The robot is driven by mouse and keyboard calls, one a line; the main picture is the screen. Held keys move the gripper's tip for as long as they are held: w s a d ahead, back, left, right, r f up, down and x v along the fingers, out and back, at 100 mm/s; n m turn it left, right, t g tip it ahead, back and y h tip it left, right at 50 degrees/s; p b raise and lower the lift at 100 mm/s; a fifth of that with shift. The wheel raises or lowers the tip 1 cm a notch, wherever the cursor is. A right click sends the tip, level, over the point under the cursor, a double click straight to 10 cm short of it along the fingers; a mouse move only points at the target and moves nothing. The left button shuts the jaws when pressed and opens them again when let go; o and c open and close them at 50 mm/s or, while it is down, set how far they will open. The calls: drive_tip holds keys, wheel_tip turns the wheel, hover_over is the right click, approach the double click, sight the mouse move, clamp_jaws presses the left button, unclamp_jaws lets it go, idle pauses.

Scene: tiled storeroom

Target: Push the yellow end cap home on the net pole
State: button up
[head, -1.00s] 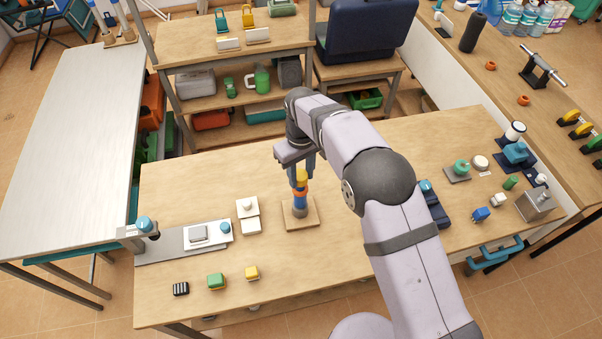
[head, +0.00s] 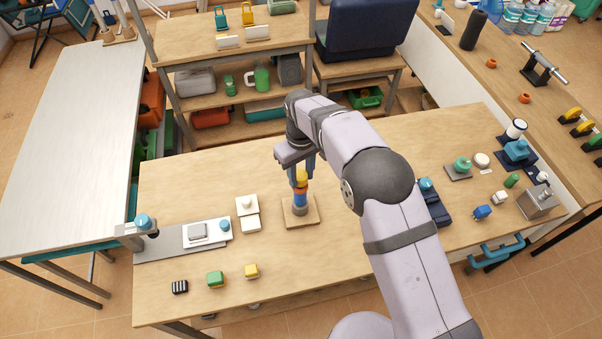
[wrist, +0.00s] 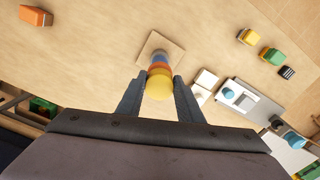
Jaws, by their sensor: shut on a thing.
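The net pole (head: 300,199) stands upright on a square wooden base (head: 312,218) on the bench. It has blue and orange bands and a grey foot. The yellow end cap (head: 301,175) is at its top, in line with it. In the wrist view the yellow cap (wrist: 160,88) lies between the two fingers, with the orange and blue bands beyond it. My gripper (head: 302,172) points down from above and is shut on the cap. The fingers hide parts of its sides, and I cannot tell whether a gap is left under the cap.
Left of the pole are white blocks (head: 250,224) and a grey plate (head: 165,248) with a fixture. Green (head: 215,279) and yellow (head: 251,271) blocks sit near the front edge. A dark blue holder (head: 434,205) stands right of my arm. The bench around the wooden base is clear.

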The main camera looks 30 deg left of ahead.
sight(301, 176)
drive_tip(key=shift+f+b, duration=0.45)
drive_tip(key=shift+f, duration=0.35)
drive_tip(key=o, duration=1.1)
drive_tip(key=shift+r+b, duration=1.5)
drive_tip(key=shift+r, duration=2.15)
